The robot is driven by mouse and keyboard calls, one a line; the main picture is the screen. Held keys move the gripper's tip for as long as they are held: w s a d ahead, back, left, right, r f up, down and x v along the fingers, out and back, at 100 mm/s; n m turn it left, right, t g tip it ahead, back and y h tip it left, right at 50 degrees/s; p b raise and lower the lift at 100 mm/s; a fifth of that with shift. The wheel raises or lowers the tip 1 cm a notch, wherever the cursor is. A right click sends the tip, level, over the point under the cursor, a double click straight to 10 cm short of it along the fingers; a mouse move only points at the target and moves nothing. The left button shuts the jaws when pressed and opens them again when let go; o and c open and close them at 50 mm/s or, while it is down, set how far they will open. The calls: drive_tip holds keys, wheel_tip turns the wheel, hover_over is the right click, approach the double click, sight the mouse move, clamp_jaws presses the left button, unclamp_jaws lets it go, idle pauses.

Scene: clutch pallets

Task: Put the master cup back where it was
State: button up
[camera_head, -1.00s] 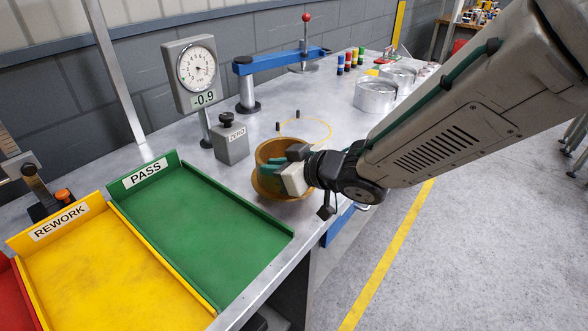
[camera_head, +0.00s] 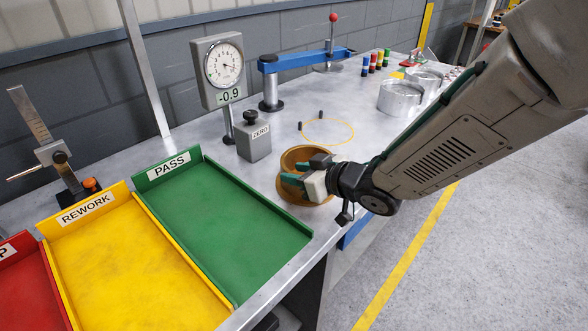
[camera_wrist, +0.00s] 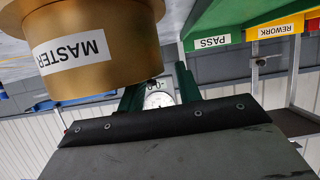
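The master cup (camera_head: 289,161) is a golden-brown cup with a wider round flange, near the bench's front edge, right of the green PASS tray. In the wrist view the cup (camera_wrist: 105,74) fills the upper left, with its white MASTER label readable. My gripper (camera_head: 305,171) is over the cup in the head view and hides part of it. Its two green fingers are apart. In the wrist view my gripper (camera_wrist: 160,90) shows a gap between the fingers with the dial gauge behind, and the cup lies to one side of them. Contact cannot be told.
A yellow circle (camera_head: 328,132) with small dark pegs marks the bench behind the cup. The dial gauge (camera_head: 222,65) reads -0.9, beside the grey ZERO block (camera_head: 254,140). The PASS tray (camera_head: 215,220) and yellow REWORK tray (camera_head: 125,265) are left. Silver cups (camera_head: 400,97) stand farther back.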

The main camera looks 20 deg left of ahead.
drive_tip(key=v, duration=1.2)
drive_tip(key=w+d+r+m+t+h, duration=0.2)
drive_tip(key=d+h, duration=0.1)
drive_tip(key=d, duration=0.4)
drive_tip(key=w+d+r+m+t+h, duration=0.1)
drive_tip(key=w+d+m+h, duration=0.2)
drive_tip(key=d, duration=0.5)
drive_tip(key=w+d+r+m+t+h, duration=0.1)
drive_tip(key=d+r+m+t+h, duration=0.1)
drive_tip(key=d+h, duration=0.35)
drive_tip(key=s+d+r+m+g+h, duration=0.15)
drive_tip(key=s+d+m+g, duration=0.35)
drive_tip(key=s+d, duration=0.8)
drive_tip(key=s+m+g, duration=0.1)
drive_tip(key=s+g, duration=0.3)
drive_tip(key=s, duration=0.7)
drive_tip(key=shift+d+m+y, duration=0.25)
drive_tip(key=shift+m+y, duration=0.05)
drive_tip(key=shift+m, duration=0.1)
